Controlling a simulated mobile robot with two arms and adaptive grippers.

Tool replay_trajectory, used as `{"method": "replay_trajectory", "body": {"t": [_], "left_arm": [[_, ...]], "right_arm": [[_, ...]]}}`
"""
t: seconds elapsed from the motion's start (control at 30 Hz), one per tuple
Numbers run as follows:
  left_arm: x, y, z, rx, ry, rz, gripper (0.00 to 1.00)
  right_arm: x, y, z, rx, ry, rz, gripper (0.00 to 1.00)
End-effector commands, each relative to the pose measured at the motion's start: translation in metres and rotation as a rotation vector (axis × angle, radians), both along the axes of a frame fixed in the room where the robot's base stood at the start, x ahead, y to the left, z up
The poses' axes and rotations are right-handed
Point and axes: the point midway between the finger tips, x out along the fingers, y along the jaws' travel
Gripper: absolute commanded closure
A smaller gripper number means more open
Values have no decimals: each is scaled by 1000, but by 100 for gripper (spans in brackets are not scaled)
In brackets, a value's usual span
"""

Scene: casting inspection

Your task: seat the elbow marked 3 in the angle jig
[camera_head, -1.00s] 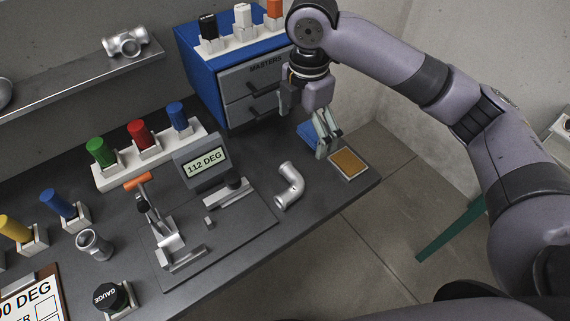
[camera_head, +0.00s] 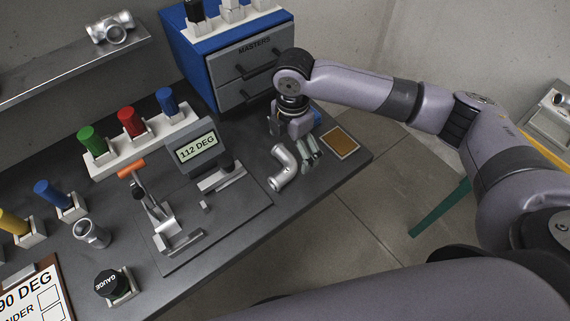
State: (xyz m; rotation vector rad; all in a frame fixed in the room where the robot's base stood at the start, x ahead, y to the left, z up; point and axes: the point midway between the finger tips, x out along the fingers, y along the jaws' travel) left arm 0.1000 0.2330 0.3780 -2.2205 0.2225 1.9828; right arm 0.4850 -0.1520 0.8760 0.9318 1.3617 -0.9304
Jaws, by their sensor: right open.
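A silver pipe elbow (camera_head: 281,180) lies on the dark bench, right of the angle jig. No number on it is legible from here. The angle jig is a dark plate (camera_head: 232,215) with metal blocks, an orange-handled clamp (camera_head: 132,170) and a display (camera_head: 196,147) reading 112 DEG. No elbow sits in it. My right gripper (camera_head: 311,158) is open and empty, low over the bench just right of the elbow's upper end. I cannot tell whether it touches the elbow. My left gripper is out of view.
A blue MASTERS cabinet (camera_head: 190,62) stands behind. A tan pad (camera_head: 340,142) lies near the bench's right end. Green, red and blue plugs stand in a white rack (camera_head: 105,167). Another silver fitting (camera_head: 91,234) and a black gauge (camera_head: 110,283) are at the left.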

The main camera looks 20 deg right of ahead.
Motion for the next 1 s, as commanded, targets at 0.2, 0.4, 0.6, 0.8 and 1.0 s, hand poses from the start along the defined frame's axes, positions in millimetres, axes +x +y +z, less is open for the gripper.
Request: {"method": "replay_trajectory", "body": {"t": [0.2,0.4,0.6,0.8,1.0], "left_arm": [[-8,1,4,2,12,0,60],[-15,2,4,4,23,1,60],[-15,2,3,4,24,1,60],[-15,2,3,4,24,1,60],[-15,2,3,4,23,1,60]], "right_arm": [[1,4,-31,-1,2,-1,0],[1,4,-39,0,0,0,0],[1,4,-38,0,0,1,5],[1,4,-38,-1,0,0,19],[1,4,-38,-1,0,0,32]]}}
